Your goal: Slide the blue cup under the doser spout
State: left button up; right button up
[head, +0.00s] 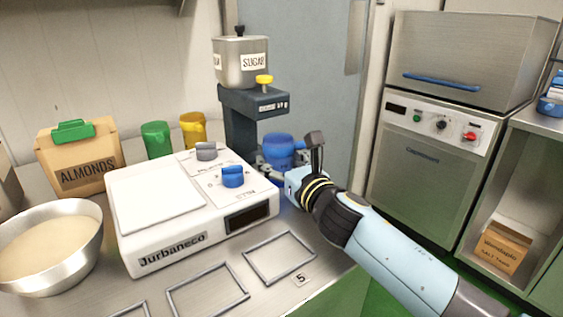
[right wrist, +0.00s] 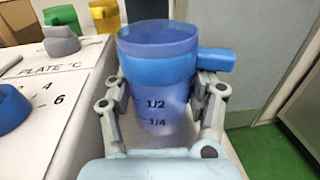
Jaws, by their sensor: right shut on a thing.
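The blue cup (head: 281,148) stands upright at the back right of the worktop, beside the doser (head: 240,122). The doser is a dark stand with a steel hopper (head: 240,62) marked SUGAR and a yellow knob. In the head view the cup appears below and slightly right of the doser's overhanging head (head: 258,101); the spout is not clearly visible. My right gripper (head: 280,161) is shut on the cup. In the right wrist view its fingers clasp both sides of the translucent blue cup (right wrist: 160,80), which has 1/2 and 1/4 marks and a handle pointing right. My left gripper is out of view.
A white hot plate unit (head: 190,235) with grey and blue knobs stands left of the cup. Behind it are a green cup (head: 156,140), a yellow cup (head: 193,130) and an almonds bag (head: 80,160). A steel bowl (head: 50,245) sits front left. Metal frames (head: 207,290) lie in front.

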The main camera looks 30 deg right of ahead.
jog(key=shift+w+a, duration=0.15)
jog(key=shift+w, duration=1.5)
jog(key=shift+w, duration=0.15)
jog(key=shift+w+a, duration=0.1)
jog(key=shift+w, duration=1.15)
jog(key=o, duration=1.2)
